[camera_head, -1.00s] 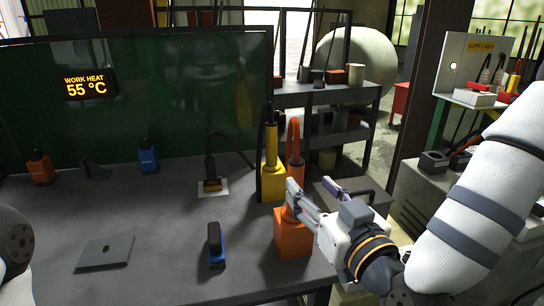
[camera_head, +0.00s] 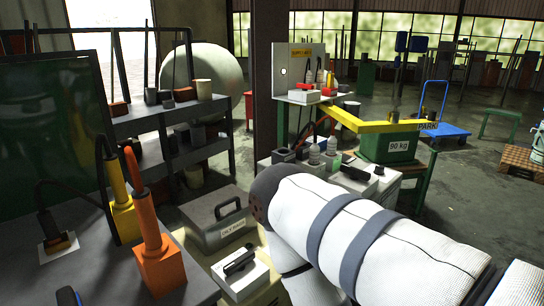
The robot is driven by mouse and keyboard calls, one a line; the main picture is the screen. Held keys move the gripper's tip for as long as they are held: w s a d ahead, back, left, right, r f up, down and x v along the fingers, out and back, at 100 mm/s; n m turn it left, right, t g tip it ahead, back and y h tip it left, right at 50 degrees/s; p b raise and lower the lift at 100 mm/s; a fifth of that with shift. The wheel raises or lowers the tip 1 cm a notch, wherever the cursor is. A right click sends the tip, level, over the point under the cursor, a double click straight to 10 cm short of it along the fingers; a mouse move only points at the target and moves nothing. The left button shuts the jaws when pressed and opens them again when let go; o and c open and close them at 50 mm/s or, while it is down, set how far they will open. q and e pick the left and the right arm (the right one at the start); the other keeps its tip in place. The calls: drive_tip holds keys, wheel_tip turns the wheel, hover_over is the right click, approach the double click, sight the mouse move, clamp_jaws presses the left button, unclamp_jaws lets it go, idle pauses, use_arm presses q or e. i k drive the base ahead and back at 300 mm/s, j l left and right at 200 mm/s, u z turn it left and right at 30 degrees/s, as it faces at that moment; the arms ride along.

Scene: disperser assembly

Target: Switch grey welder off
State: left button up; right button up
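My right gripper is out of view or hidden. My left gripper is not in view.
An orange tool (camera_head: 160,265) and a yellow tool (camera_head: 123,218) stand upright at the bench's right end. A green 90 kg block (camera_head: 392,147) and a yellow bar marked PARK (camera_head: 368,126) are further right.

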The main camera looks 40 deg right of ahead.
sight(355, 173)
drive_tip(key=z, duration=1.8)
drive_tip(key=i+l+u, duration=0.3)
drive_tip(key=i+l, duration=0.2)
drive_tip(key=i, duration=0.2)
drive_tip(key=i+l+u, duration=0.25)
drive_tip(key=i+l, duration=0.35)
